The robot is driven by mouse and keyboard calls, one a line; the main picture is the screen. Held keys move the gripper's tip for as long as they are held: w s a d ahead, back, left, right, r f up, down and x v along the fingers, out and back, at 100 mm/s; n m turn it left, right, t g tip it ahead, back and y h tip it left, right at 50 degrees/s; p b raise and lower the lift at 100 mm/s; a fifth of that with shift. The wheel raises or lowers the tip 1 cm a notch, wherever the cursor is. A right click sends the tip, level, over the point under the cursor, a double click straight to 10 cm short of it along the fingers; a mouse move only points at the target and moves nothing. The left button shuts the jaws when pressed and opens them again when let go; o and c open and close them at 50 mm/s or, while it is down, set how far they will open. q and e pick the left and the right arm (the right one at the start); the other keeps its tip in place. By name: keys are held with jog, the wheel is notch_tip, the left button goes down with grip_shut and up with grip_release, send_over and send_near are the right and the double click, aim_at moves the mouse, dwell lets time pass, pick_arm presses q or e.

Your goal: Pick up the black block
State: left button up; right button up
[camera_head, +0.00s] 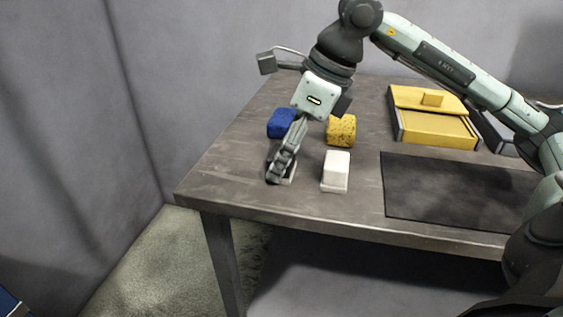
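My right gripper (281,170) points down at the front left part of the table, left of the white block (336,167). Its fingers hide most of what is beneath them. A small pale edge (291,174) shows just right of the fingertips. I cannot make out a black block apart from the dark fingers, nor whether the fingers are open or shut on anything. My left gripper is not in view.
A blue block (281,122) and a yellow sponge-like piece (341,130) stand behind the gripper. A yellow box (436,124) sits at the back right. A dark mat (450,190) lies right of the white block. The table's left edge (222,150) is near the gripper.

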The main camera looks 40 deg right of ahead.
aim_at(273, 150)
jog(key=c, duration=0.4)
jog(key=shift+c, duration=0.2)
jog(key=shift+r, duration=0.1)
jog(key=shift+r, duration=0.6)
notch_tip(273, 150, up, 3)
jog(key=shift+r+p, duration=0.1)
jog(key=shift+p, duration=0.4)
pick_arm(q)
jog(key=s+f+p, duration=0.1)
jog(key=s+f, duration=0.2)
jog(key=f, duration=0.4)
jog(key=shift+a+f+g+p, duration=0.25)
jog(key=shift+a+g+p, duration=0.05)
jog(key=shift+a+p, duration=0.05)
pick_arm(e)
jog(key=s+a+r, duration=0.2)
jog(key=a+r, duration=0.4)
jog(key=a, duration=0.5)
jog(key=shift+s+a+r, duration=0.15)
jog(key=shift+a+r, duration=0.05)
jog(key=shift+r, duration=0.05)
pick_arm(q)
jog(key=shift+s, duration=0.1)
